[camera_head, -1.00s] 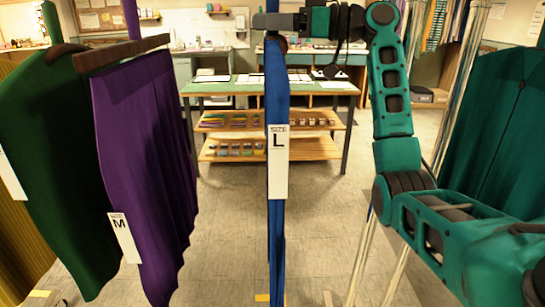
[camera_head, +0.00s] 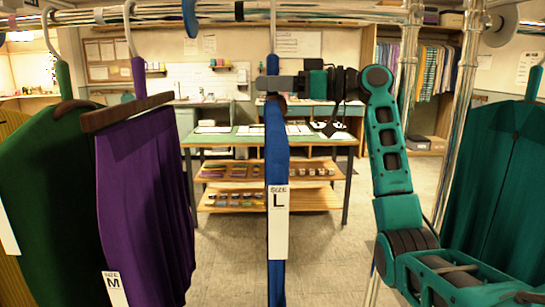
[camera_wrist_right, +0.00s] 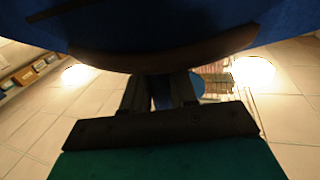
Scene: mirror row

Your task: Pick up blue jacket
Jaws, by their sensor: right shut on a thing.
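The blue jacket (camera_head: 276,160) hangs edge-on in the middle of the head view, with a white size L tag (camera_head: 278,222) on it. Its hanger hook reaches up to the metal rail (camera_head: 340,13). My right gripper (camera_head: 270,85) comes in from the right and is shut at the hanger's blue neck, just above the jacket's shoulders. In the right wrist view the gripper fingers (camera_wrist_right: 160,92) meet beneath the dark curved hanger bar (camera_wrist_right: 165,58), and blue cloth fills the top. My left gripper is not in view.
A purple garment (camera_head: 145,200) tagged M and a dark green garment (camera_head: 50,190) hang close together at left. Another green garment (camera_head: 500,180) hangs at right beyond metal posts (camera_head: 408,60). A worktable (camera_head: 250,142) with shelves stands behind. Space either side of the jacket is clear.

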